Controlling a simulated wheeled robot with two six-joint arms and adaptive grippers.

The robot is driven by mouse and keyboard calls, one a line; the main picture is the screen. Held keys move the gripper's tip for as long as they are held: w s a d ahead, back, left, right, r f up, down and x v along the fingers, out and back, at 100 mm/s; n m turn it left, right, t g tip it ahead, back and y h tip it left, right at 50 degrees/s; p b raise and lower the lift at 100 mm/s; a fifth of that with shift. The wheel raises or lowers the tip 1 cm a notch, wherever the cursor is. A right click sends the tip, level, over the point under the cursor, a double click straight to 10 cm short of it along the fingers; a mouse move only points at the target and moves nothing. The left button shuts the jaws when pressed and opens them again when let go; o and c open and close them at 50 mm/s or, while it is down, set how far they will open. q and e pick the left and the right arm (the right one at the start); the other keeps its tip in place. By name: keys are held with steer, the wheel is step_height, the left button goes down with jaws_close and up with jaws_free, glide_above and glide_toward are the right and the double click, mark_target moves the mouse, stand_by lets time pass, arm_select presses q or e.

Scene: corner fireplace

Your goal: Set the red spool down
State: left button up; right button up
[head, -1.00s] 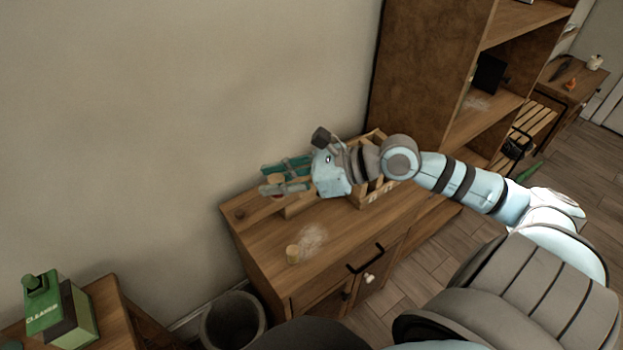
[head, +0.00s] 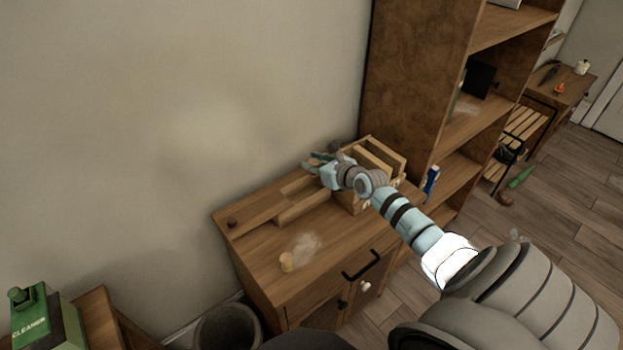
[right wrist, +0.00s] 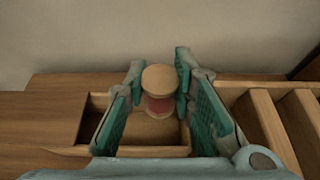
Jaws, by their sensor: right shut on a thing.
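The red spool (right wrist: 158,104) has pale wooden ends and a red middle. It stands upright between the two fingers of my right gripper (right wrist: 159,72), which is shut on it. In the right wrist view it appears over a shallow wooden tray (right wrist: 98,102); whether its base touches the tray floor I cannot tell. In the head view my right gripper (head: 318,161) is over the back of the cabinet top (head: 258,238), near the wall, and the spool is hidden there. My left gripper is not in view.
A wooden rack with dividers (right wrist: 262,118) stands just right of the tray. A tall shelf (head: 420,90) rises on the right. A bin (head: 228,328) and a green cleaner box (head: 40,322) are lower left.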

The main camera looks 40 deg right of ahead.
mark_target(306, 179)
step_height(306, 179, down, 6)
steer(key=b, duration=0.3)
steer(key=shift+f+b, duration=0.5)
steer(key=o, duration=0.5)
steer(key=shift+a, duration=0.15)
steer(key=shift+o, duration=0.2)
